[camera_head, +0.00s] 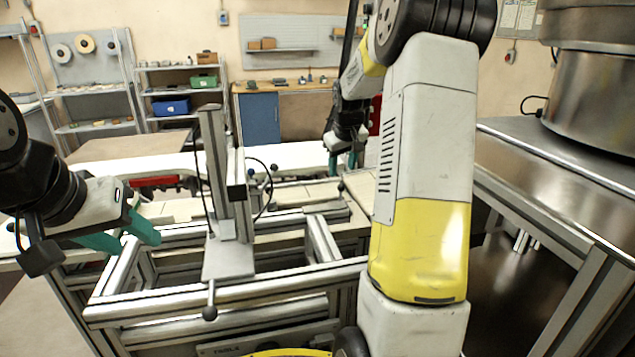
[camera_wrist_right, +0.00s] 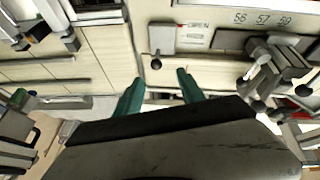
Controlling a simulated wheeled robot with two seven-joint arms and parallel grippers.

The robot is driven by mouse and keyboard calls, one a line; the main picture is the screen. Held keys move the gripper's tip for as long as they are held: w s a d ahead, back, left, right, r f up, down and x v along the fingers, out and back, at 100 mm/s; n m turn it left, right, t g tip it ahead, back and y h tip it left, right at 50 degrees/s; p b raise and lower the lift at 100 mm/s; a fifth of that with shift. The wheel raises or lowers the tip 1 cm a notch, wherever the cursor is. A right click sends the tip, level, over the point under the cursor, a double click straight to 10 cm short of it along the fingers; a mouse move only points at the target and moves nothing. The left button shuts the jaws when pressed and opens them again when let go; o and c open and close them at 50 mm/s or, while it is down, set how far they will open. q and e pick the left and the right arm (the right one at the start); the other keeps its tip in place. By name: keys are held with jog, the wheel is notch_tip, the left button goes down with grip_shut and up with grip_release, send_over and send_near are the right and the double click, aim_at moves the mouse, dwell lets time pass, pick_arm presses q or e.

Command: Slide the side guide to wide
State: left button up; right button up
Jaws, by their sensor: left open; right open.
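The right gripper also shows in the head view (camera_head: 343,163), small and partly dark, above the machine bed. My left gripper (camera_head: 138,242) is open and empty at the machine frame's left.
A metal frame (camera_head: 170,297) with an upright post (camera_head: 216,150) and black knob stands in front. Levers with black knobs (camera_wrist_right: 264,65) and printed numbers sit right in the wrist view. A steel table (camera_head: 550,165) is at right. My right arm hides part of the bed.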

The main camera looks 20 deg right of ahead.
aim_at(342, 185)
jog(key=x, duration=0.6)
jog(key=d+x, duration=0.1)
jog(key=x, duration=0.3)
jog(key=shift+w+r, duration=0.15)
jog(key=shift+w, duration=0.25)
jog(key=shift+c, duration=0.3)
grip_shut()
dwell(0.5)
